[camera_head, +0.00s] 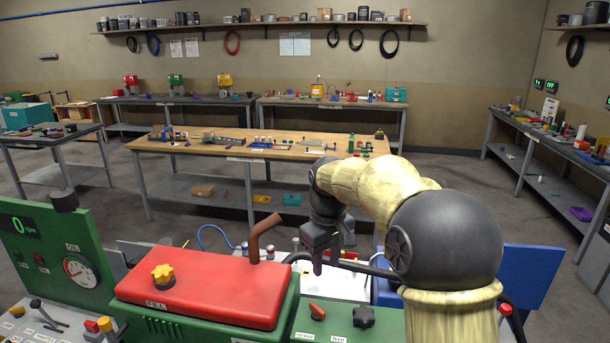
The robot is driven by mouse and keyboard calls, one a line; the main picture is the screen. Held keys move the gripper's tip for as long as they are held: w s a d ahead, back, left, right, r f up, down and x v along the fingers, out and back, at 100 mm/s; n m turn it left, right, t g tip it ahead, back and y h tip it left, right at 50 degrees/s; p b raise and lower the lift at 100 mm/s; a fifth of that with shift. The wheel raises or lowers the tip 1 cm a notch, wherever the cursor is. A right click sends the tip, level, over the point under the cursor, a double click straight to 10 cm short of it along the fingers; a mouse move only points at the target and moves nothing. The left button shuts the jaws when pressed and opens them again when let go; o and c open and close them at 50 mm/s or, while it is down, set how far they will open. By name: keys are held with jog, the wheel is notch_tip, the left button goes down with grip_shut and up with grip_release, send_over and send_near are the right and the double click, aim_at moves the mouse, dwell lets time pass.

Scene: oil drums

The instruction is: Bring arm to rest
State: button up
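My arm comes in from the lower right, with a pale, wood-toned upper part and a large dark joint. It bends forward and then down. My dark grey gripper (326,262) hangs downward beyond the right end of the red-topped green machine (205,288). Its two fingers look apart, with nothing visible between them. The area below the fingertips is partly hidden by the machine and the arm.
A green gauge panel (55,250) stands at left, a blue panel (530,275) at right. A long workbench (230,153) with tools stands ahead. Grey floor lies open between benches.

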jog(key=s+d+f+m+t, duration=0.1)
jog(key=s+d+f+m, duration=0.2)
jog(key=s, duration=0.7)
jog(key=s+d+f+m+t, duration=0.1)
jog(key=s+d+f+m, duration=0.2)
jog(key=s+d+f, duration=0.4)
jog(key=s+f, duration=0.2)
jog(key=s, duration=0.1)
jog(key=shift+s+m, duration=0.25)
jog(key=shift+m, duration=0.15)
